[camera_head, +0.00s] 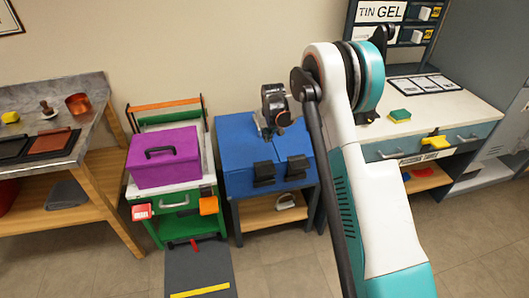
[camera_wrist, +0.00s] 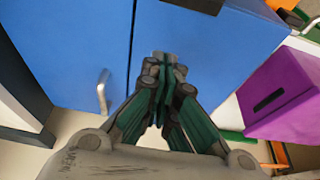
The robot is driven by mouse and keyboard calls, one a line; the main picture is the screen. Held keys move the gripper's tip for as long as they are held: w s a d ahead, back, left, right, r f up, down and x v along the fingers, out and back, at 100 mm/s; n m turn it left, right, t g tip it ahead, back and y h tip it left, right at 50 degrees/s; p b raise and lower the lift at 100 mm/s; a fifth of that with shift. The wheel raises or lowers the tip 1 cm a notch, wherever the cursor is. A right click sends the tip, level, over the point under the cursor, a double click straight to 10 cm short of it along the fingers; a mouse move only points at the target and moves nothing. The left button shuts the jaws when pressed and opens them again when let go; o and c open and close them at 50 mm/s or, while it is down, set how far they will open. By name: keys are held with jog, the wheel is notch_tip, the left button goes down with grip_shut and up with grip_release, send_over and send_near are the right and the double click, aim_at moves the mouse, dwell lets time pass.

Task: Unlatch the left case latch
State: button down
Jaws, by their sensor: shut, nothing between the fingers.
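The blue case (camera_head: 237,150) stands on a dark-legged stand, with a seam dividing its top. Two black latch-like parts sit at its front edge, the left one (camera_head: 264,173) and the right one (camera_head: 297,167). I cannot tell if either is latched. My gripper (camera_head: 266,134) is over the far part of the case, away from these parts. In the wrist view my gripper (camera_wrist: 165,62) is shut and empty, pointing at the blue surface (camera_wrist: 185,45). Contact cannot be told. A black part (camera_wrist: 195,4) is cut off at the top.
A metal loop handle (camera_wrist: 103,92) stands out beside the seam in the wrist view. A purple box (camera_head: 165,165) sits left of the case on a green cart (camera_head: 178,200). A teal-fronted desk (camera_head: 450,108) is at the right.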

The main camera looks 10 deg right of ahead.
aim_at(267, 156)
jog(key=shift+f, duration=0.1)
jog(key=b+x, duration=0.4)
jog(key=x, duration=0.6)
jog(key=s+b, duration=0.1)
jog(key=s, duration=0.2)
jog(key=shift+s, duration=0.55)
jog(key=shift+s+r, duration=0.1)
jog(key=shift+r, duration=0.15)
